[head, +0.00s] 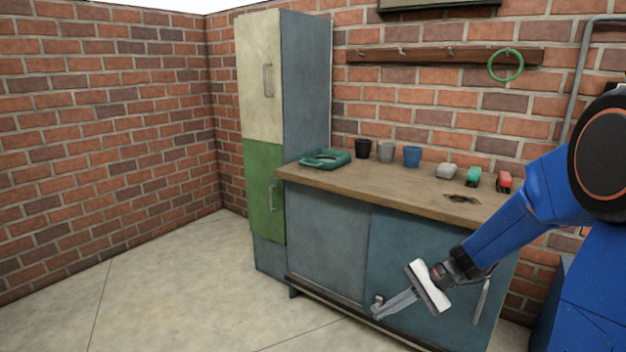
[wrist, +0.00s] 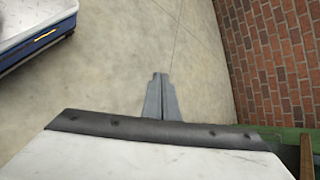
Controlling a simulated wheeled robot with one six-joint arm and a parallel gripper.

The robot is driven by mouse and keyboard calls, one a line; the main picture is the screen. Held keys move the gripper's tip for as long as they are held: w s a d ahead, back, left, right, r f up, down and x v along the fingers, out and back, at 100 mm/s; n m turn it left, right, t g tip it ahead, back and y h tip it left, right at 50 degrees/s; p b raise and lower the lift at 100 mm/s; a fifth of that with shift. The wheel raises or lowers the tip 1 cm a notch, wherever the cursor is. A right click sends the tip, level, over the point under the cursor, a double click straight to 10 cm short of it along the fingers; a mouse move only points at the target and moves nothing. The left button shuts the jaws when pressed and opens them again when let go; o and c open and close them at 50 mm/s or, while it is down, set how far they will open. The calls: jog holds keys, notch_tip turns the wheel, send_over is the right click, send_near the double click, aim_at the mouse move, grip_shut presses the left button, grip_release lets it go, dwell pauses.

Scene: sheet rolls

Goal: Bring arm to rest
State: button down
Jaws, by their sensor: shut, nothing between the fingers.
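My blue arm (head: 520,215) reaches in from the right in the head view. My gripper (head: 378,312) hangs low in front of the blue-grey cabinet doors, below the worktop's front edge. Its two grey fingers are together with nothing between them. In the wrist view the closed fingers (wrist: 161,78) point out over bare floor.
A wooden worktop (head: 330,177) holds a green tray (head: 325,158), several cups and small items. A tall cream and green cabinet (head: 262,90) stands left of it. A green ring (head: 521,65) hangs on the wall rack. Pale floor (head: 170,290) at the left is clear.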

jog(key=s+d+r+n+t+h, duration=0.1)
jog(key=s+d+r+n+h, duration=0.2)
jog(key=s, duration=0.4)
jog(key=s+d+r+n+t+h, duration=0.2)
jog(key=s+d+r+n+h, duration=0.1)
jog(key=s, duration=0.5)
jog(key=s+d+r+n+t+h, duration=0.1)
jog(key=s+d+r+n+h, duration=0.2)
jog(key=s, duration=0.5)
jog(key=shift+s+d+r+h, duration=0.25)
jog(key=shift+d+r+h, duration=0.3)
jog(key=shift+r, duration=0.25)
